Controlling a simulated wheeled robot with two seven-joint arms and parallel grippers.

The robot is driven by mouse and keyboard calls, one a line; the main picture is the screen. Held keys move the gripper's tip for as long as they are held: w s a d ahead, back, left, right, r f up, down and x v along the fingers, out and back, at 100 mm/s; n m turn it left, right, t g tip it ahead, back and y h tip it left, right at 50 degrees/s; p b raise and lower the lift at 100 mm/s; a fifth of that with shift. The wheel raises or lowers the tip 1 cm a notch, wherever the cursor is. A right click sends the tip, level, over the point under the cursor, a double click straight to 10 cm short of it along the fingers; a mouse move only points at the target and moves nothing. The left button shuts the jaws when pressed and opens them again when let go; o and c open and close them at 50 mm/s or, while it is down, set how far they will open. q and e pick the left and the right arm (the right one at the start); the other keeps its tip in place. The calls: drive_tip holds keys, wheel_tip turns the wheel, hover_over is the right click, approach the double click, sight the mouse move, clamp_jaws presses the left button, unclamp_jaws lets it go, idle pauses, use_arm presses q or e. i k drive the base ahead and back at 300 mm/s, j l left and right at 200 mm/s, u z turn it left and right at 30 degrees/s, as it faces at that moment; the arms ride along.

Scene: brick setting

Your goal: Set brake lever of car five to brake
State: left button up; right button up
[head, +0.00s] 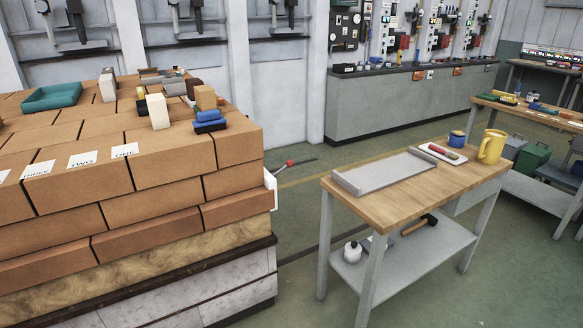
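Neither of my grippers is in view. A large brick-topped block (120,205), seemingly a kiln car, fills the left side. Paper labels on its front edge read ONE (125,150), TWO (82,159) and THREE (42,170). No label reading five is visible. A white piece (270,188) sits at the block's right corner, partly hidden.
A wooden-topped workbench (345,190) stands at right with a grey tray (384,172), a white tray (443,153) and a yellow mug (491,146). A teal tray (52,97) and small blocks lie on the bricks. Green floor is open between block and bench.

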sight(290, 163)
drive_tip(key=i+l, duration=1.9)
drive_tip(key=k+l+z, duration=0.05)
drive_tip(key=l, duration=0.05)
